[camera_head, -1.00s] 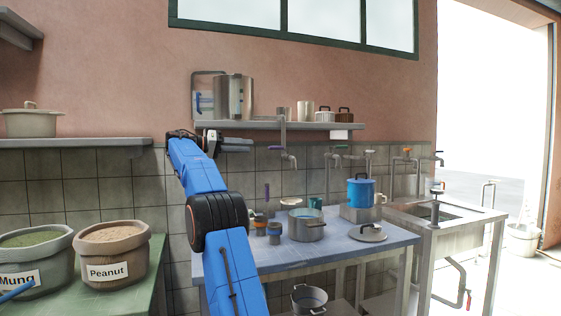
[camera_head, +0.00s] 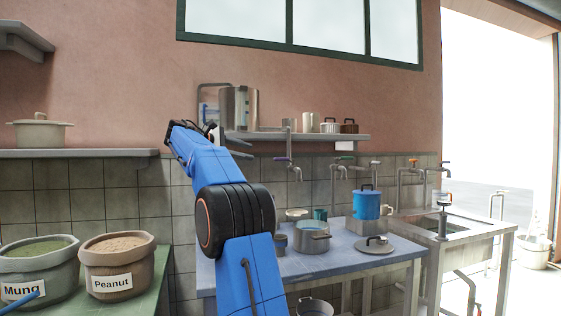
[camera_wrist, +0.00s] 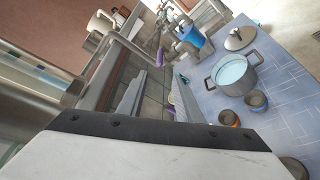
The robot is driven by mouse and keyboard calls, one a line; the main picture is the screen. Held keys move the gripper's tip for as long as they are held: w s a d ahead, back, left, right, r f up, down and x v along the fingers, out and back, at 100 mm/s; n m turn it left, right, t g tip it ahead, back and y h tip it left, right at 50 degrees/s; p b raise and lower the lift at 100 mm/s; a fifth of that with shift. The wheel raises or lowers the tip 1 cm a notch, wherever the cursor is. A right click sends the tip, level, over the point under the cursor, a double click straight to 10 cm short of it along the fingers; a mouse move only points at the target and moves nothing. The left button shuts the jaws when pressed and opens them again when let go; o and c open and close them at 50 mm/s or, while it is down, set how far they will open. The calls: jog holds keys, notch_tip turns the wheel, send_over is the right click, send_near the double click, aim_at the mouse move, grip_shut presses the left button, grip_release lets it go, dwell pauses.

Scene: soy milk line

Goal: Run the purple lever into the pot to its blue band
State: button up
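A tap with a purple lever (camera_head: 283,158) hangs on a pipe under the wall shelf. The purple lever also shows in the wrist view (camera_wrist: 160,56), beyond my fingertips. A grey metal pot (camera_head: 312,239) stands on the blue table below and near that tap. In the wrist view the pot (camera_wrist: 248,82) is open and looks pale blue inside; I cannot pick out a separate band. My gripper (camera_wrist: 160,84) has its fingers apart with nothing between them. In the head view my gripper (camera_head: 236,140) is raised by the shelf's left end, left of the tap and not touching it.
The shelf (camera_head: 320,137) with a tall steel vessel (camera_head: 239,108) is close to my gripper. Other taps (camera_head: 345,160) line the wall to the right. A blue pot (camera_head: 366,205), a lid (camera_head: 374,245) and small cups (camera_wrist: 256,99) crowd the table (camera_head: 340,264).

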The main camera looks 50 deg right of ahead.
aim_at(276, 158)
jog(key=x, duration=1.7)
jog(key=shift+d+f, duration=0.1)
jog(key=shift+d, duration=0.1)
grip_shut()
